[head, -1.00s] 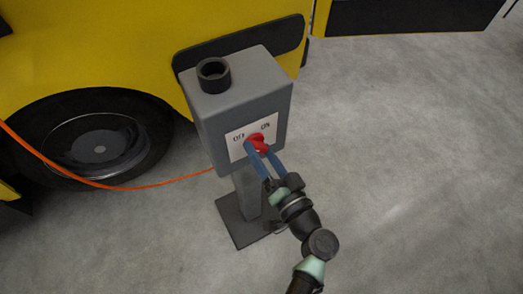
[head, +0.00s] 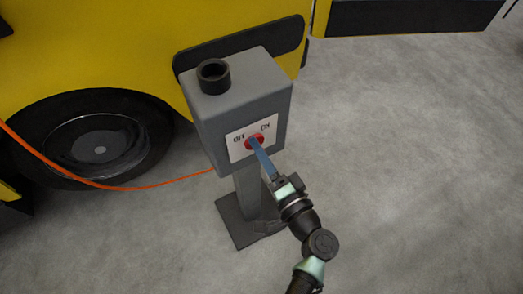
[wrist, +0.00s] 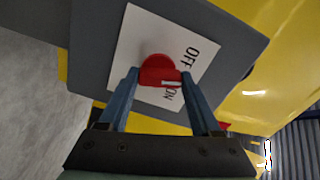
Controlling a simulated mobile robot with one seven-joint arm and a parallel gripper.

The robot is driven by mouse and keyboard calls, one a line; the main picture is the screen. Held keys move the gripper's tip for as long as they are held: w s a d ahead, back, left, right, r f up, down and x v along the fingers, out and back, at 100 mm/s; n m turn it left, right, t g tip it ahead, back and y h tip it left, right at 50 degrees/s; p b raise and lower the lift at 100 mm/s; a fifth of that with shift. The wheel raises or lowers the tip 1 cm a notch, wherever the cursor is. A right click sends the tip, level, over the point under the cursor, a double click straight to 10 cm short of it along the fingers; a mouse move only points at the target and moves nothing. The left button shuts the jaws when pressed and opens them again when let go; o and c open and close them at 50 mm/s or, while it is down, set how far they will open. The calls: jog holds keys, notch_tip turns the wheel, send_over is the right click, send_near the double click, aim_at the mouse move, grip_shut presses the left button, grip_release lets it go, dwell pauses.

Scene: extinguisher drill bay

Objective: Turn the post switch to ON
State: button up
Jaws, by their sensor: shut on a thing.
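The post switch (head: 247,144) is a red knob on a white plate (head: 236,153) marked OFF and ON, on the front of a grey box (head: 247,72). In the wrist view the knob (wrist: 157,68) carries a white mark at its lower right, close to the ON lettering; OFF is above. My gripper (head: 256,142) is shut on the knob. Its two blue fingers stand on either side of the knob in the wrist view (wrist: 161,78). In the head view the fingers overlap and hide part of the knob.
The box stands on a grey post with a dark base plate (head: 231,222); a black round socket (head: 213,76) is on top. A yellow vehicle (head: 110,45) with a wheel (head: 95,145) is behind. An orange hose (head: 150,187) runs leftward. Concrete floor is clear at right.

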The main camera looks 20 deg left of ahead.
jog(key=m+p, duration=0.4)
jog(key=m, duration=0.8)
jog(key=shift+w+d, duration=0.1)
jog(key=shift+m, duration=0.3)
dwell(0.3)
jog(key=o, duration=1.4)
jog(key=v, duration=1.3)
